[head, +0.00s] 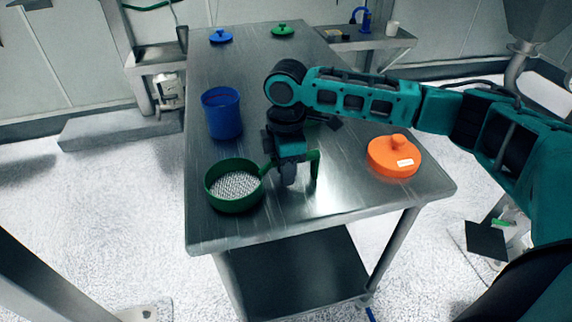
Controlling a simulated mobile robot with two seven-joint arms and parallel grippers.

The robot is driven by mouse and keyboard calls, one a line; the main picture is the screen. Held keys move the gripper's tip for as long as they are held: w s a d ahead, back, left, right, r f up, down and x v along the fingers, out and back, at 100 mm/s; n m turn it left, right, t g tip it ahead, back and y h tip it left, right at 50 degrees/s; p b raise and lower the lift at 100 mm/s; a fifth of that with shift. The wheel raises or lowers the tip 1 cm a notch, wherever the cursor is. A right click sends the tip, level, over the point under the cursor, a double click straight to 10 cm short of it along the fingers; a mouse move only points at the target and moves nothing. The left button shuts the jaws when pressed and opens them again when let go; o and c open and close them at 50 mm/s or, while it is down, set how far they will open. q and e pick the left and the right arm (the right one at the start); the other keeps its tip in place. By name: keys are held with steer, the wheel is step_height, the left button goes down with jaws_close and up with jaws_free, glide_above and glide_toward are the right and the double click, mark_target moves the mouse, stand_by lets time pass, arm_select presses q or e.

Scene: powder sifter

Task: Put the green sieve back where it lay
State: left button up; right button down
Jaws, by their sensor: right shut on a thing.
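The green sieve (234,204) is a round green bowl with a pale mesh bottom, at the front left of the metal table (345,205). Its handle runs right to my right gripper (288,176), which points down and is shut on it. A green upright piece (315,168) shows just right of the gripper, seemingly the handle's end. The bowl looks roughly level. I cannot tell whether it touches the table or hangs just above it. The gripper hides the middle of the handle. My left gripper is out of view.
A blue open container (222,114) stands behind the sieve near the left edge. An orange lid (394,157) with a knob lies at the right. A blue lid (220,37) and a green lid (283,31) lie at the far end. The front strip of the table is clear.

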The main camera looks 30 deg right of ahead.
steer(key=shift+f, duration=0.2)
steer(key=c, duration=0.8)
jaws_free()
steer(key=shift+c, duration=0.2)
step_height(320, 180, up, 13)
steer(key=shift+f+p, duration=0.1)
steer(key=shift+p, duration=0.6)
steer(key=shift+s, duration=0.1)
